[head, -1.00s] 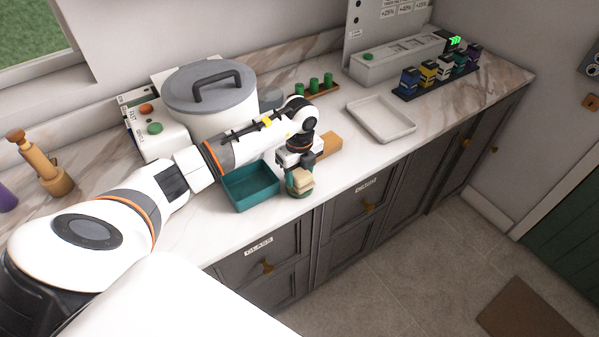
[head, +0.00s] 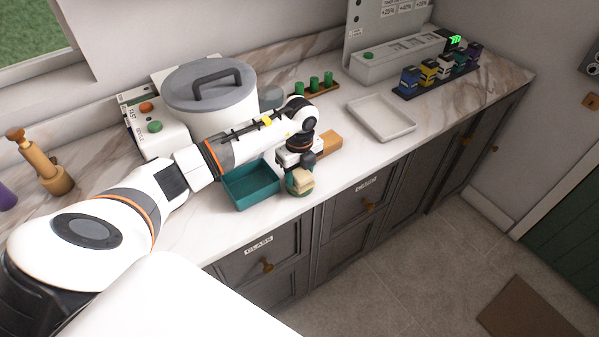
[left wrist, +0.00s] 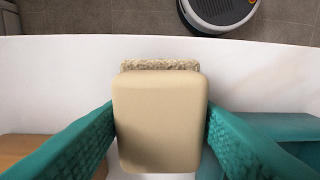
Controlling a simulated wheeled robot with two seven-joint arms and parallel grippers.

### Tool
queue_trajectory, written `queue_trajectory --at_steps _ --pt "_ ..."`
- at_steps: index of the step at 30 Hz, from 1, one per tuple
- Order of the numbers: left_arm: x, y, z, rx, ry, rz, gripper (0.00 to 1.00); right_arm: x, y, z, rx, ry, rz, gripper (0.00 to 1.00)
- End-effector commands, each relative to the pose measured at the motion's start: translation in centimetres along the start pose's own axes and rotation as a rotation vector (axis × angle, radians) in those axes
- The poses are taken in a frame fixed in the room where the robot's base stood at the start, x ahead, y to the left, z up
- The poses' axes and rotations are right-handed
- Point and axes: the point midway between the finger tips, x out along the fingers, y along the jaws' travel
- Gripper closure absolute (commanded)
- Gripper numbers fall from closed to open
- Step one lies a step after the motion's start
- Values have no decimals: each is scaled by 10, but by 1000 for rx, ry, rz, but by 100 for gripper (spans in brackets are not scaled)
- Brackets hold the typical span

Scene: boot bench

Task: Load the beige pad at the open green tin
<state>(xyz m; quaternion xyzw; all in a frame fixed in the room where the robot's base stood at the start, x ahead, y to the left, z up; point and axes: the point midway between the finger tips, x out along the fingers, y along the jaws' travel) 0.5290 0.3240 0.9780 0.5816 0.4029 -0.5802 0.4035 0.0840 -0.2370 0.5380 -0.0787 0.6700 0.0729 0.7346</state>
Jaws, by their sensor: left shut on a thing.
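The beige pad (left wrist: 160,120) is held between the teal fingers of my left gripper (left wrist: 160,135). It is a rounded block with a rough, fuzzy strip at its far end. In the head view the pad (head: 303,181) and my left gripper (head: 298,186) are at the counter's front edge, just right of the teal tray. I cannot make out an open green tin for certain: the dark green around the pad may be only my fingers. Small green cylinders (head: 314,84) stand on a wooden rack behind. My right gripper is out of view.
The teal tray (head: 237,200) is left of the gripper, and a wooden block (head: 330,143) is behind it to the right. A large lidded pot (head: 205,125) stands behind my arm. An empty pale tray (head: 382,132) lies to the right, with bare counter before it.

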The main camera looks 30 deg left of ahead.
Motion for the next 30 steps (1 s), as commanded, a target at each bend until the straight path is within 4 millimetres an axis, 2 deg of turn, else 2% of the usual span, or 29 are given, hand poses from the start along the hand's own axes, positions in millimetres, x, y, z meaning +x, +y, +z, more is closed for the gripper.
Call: queue_trajectory --at_steps 13,30 --pt "-3 -1 1 1 -1 -4 68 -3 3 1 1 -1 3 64" --pt "-49 0 0 0 1 -2 68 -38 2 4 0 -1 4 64"
